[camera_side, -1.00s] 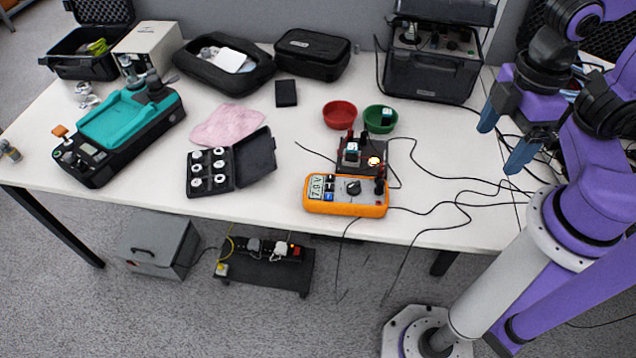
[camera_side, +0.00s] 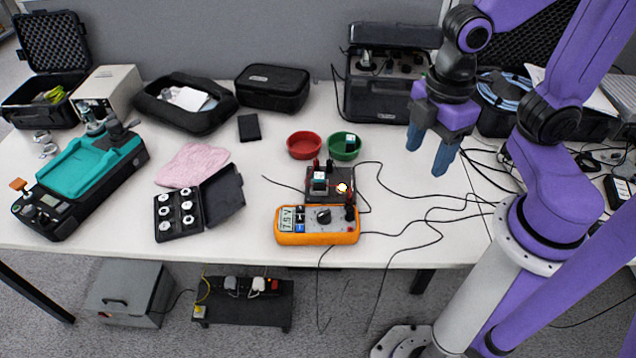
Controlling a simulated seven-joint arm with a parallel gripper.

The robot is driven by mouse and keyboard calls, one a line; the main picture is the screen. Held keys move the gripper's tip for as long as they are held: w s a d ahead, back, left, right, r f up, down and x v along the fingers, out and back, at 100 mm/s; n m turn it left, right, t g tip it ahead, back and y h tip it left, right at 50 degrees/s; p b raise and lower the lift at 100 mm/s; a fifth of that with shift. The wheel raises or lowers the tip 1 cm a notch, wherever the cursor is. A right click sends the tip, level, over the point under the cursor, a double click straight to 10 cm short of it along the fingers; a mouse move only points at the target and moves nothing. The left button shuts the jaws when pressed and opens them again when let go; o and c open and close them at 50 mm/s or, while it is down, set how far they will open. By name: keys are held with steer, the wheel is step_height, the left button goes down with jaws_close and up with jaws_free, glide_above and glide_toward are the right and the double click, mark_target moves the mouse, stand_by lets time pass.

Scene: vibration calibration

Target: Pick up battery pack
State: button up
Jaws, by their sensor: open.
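A small dark block with a pale blue-white top (camera_side: 320,181) sits on the black test board (camera_side: 345,192), behind the orange multimeter (camera_side: 292,238). A similar small block (camera_side: 350,140) lies in the green bowl (camera_side: 337,155). Either could be the battery pack; they are too small to tell. A bulb (camera_side: 342,188) glows on the board. My gripper (camera_side: 430,153) is open and empty, its two blue fingers pointing down, in the air to the right of the green bowl and apart from everything.
A red bowl (camera_side: 304,157) stands left of the green one. Thin black cables (camera_side: 412,194) cross the table below and right of my gripper. A black case of weights (camera_side: 178,216) and a pink cloth (camera_side: 190,166) lie to the left. A black equipment case (camera_side: 385,105) stands behind.

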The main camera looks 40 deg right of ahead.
steer(key=w+a+f+n, duration=0.2)
steer(key=w+n, duration=0.1)
steer(key=w, duration=0.5)
steer(key=w+a+f+n, duration=0.1)
steer(key=w+n, duration=0.2)
steer(key=w, duration=0.4)
steer(key=n, duration=0.6)
glide_above(319, 174)
step_height(319, 174, down, 18)
steer(key=shift+s+a+f, duration=0.1)
steer(key=shift+a, duration=0.05)
steer(key=shift+d+f, duration=0.2)
steer(key=shift+f, duration=2.45)
steer(key=shift+c, duration=0.3)
jaws_close()
steer(key=shift+r, duration=0.1)
